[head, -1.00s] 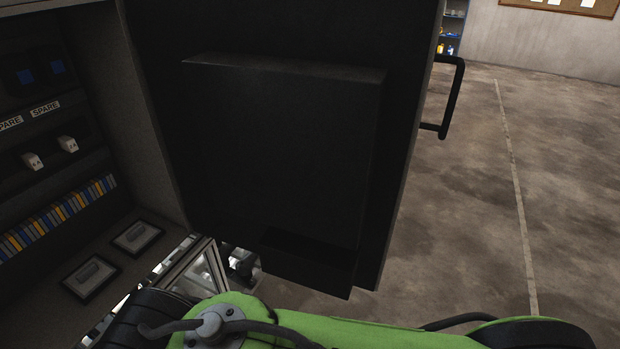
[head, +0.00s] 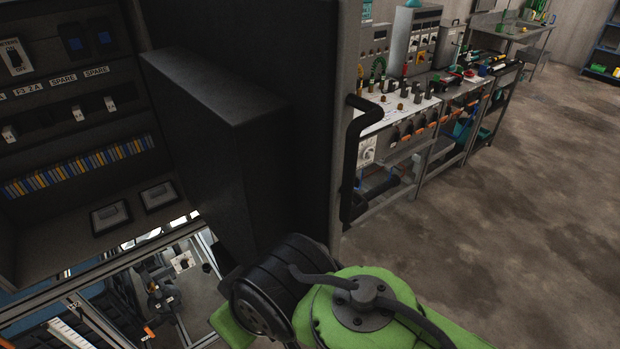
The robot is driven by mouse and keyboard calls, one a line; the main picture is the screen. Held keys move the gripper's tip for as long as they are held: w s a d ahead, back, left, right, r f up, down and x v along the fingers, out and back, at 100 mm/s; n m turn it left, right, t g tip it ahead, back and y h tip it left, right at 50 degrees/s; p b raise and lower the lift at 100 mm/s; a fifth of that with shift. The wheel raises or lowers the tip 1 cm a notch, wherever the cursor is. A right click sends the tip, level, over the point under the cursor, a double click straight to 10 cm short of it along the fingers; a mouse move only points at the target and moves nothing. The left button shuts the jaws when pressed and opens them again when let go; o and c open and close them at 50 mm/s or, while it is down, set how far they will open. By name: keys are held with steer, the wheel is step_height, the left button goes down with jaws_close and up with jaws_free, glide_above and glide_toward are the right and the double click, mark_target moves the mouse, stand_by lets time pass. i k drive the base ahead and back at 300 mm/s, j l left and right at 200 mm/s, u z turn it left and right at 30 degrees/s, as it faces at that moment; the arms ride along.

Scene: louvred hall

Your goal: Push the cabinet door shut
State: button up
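The cabinet door (head: 312,110) stands open in the head view, seen nearly edge-on, with a dark box-like pocket (head: 205,120) on its inner face. Its black bar handle (head: 353,165) is on the outer side, to the right. The cabinet interior (head: 80,150) shows at the left, with labelled switches and a row of blue and yellow parts. My green and black arm crosses the bottom of the view, just below the door's lower edge. My gripper is not in view, and I cannot tell whether the arm touches the door.
A workbench (head: 410,110) with control boxes, knobs and tools runs along the wall beyond the door. A metal frame (head: 100,275) with equipment inside stands at the lower left. The concrete floor (head: 500,200) on the right is clear.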

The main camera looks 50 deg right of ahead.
mark_target(254, 102)
steer(key=k+l, duration=0.2)
steer(key=l, duration=0.15)
steer(key=k+l, duration=0.15)
steer(key=l, duration=0.2)
steer(key=k+l, duration=0.2)
steer(key=i+l+u, duration=0.25)
steer(key=l, duration=0.15)
steer(key=i+l+u, duration=0.25)
steer(key=l, duration=0.15)
